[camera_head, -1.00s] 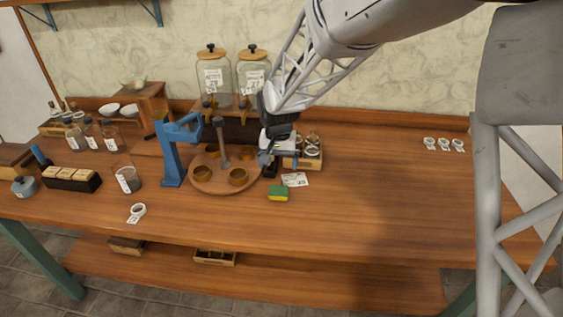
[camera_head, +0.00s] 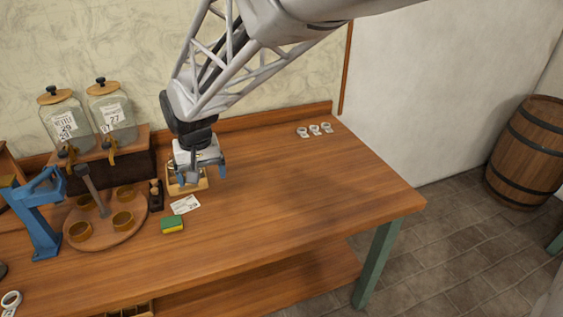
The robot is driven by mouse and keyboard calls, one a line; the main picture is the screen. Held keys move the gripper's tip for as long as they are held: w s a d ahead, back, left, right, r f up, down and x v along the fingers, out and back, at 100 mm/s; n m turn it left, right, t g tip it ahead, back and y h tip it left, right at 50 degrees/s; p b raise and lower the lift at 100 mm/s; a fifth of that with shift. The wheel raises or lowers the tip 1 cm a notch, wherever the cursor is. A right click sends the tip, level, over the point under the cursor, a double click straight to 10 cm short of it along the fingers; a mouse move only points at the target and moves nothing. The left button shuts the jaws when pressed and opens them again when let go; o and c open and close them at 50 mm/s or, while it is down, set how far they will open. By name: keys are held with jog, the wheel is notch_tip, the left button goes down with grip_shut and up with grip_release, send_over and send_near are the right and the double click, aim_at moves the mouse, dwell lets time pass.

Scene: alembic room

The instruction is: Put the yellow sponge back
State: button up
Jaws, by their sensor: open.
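The yellow sponge (camera_head: 172,226), with a green top, lies on the wooden table (camera_head: 290,190) near its front edge. A white printed card (camera_head: 185,204) lies just behind it. My gripper (camera_head: 203,178) is open above a small wooden tray (camera_head: 204,184), behind and to the right of the sponge and apart from it. I see nothing between its blue fingers. The gripper hides part of the tray and what is in it.
A round wooden board (camera_head: 107,238) with several brown cups and a blue stand (camera_head: 38,220) are left of the sponge. Glass jars (camera_head: 112,113) stand behind on a wooden stand. Several white rings (camera_head: 315,130) lie at the back right. The table's right half is mostly clear.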

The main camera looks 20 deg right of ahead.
jog(key=s+d+r, duration=0.1)
jog(key=s+d, duration=0.4)
jog(key=s, duration=0.3)
jog(key=s+d+r+t, duration=0.1)
jog(key=s+d+r, duration=0.1)
jog(key=s+d, duration=0.3)
jog(key=s+d+r, duration=0.2)
jog(key=s+d, duration=0.3)
jog(key=s, duration=0.6)
jog(key=shift+s+r+t, duration=0.15)
jog(key=shift+s+t, duration=0.1)
jog(key=shift+t, duration=0.05)
jog(key=shift+d, duration=0.1)
